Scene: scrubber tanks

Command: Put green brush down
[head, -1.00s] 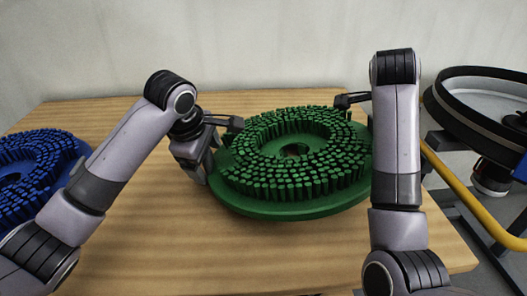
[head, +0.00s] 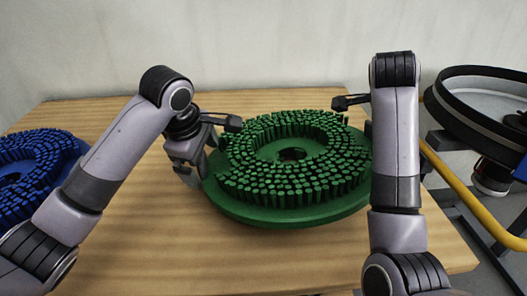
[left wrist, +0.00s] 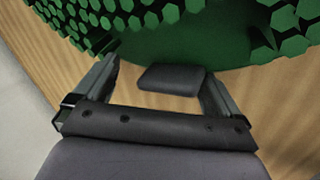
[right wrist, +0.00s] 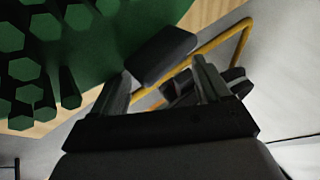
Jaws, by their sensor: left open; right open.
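The green brush (head: 290,215) is a round disc with bristles pointing up and a hole in the middle. It lies on the wooden table (head: 150,240) and looks about level. My left gripper (head: 210,150) is open at the brush's left edge. In the left wrist view the green brush (left wrist: 180,35) lies just beyond the open left fingers (left wrist: 160,85). My right gripper (head: 350,102) is at the brush's far right edge, mostly hidden behind my right arm. In the right wrist view its fingers (right wrist: 160,88) are open, with the green brush (right wrist: 105,35) beside them.
A blue brush (head: 45,160) lies on the table at the left. A machine with a round black-rimmed tank (head: 480,105) and a yellow rail (head: 455,185) stands right of the table. A pale wall is behind. The table front is clear.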

